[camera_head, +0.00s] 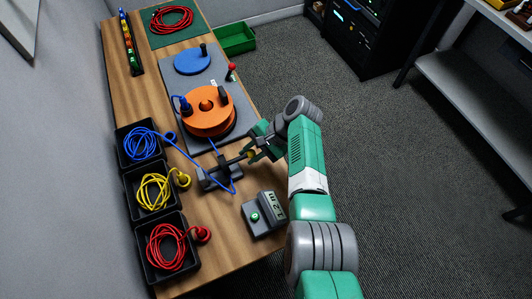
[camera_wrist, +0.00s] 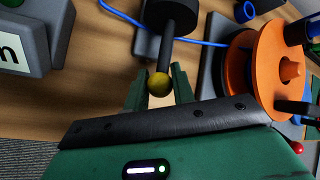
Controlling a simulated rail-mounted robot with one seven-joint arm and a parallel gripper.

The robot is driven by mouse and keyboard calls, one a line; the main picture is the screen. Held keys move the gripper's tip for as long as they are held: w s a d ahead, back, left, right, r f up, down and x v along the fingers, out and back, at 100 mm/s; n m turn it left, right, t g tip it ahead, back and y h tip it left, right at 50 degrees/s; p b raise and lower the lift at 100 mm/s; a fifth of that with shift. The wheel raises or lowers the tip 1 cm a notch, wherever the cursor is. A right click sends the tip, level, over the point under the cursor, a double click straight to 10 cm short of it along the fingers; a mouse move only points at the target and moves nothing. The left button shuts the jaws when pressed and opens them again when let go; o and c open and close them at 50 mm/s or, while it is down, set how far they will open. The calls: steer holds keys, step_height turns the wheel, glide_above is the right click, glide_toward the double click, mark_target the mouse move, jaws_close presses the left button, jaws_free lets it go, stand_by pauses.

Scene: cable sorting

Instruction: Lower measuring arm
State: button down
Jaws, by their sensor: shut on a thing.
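The measuring arm is a black lever (camera_head: 236,160) on a dark grey measuring block (camera_head: 208,181). It ends in a yellow ball (camera_wrist: 159,84). My gripper (camera_head: 254,152) comes in from the right and is shut on the yellow ball, with a green finger on each side of it in the wrist view (camera_wrist: 160,90). The lever's black shaft (camera_wrist: 172,30) runs up from the ball there. The blue cable (camera_head: 190,160) leads from the orange reel (camera_head: 207,112) and a black bin past the block. The exact contact between cable and block cannot be told.
A length display (camera_head: 272,205) stands on the table to the front. Black bins hold blue, yellow (camera_head: 152,190) and red cables (camera_head: 166,247) on the left. A blue disc (camera_head: 192,62), red-topped joystick (camera_head: 232,68) and green mat (camera_head: 166,38) lie farther back.

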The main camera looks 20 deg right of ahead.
steer(key=shift+f+b, duration=0.35)
steer(key=shift+f, duration=0.3)
steer(key=c, duration=1.2)
jaws_free()
steer(key=p+v, duration=0.2)
steer(key=v, duration=0.6)
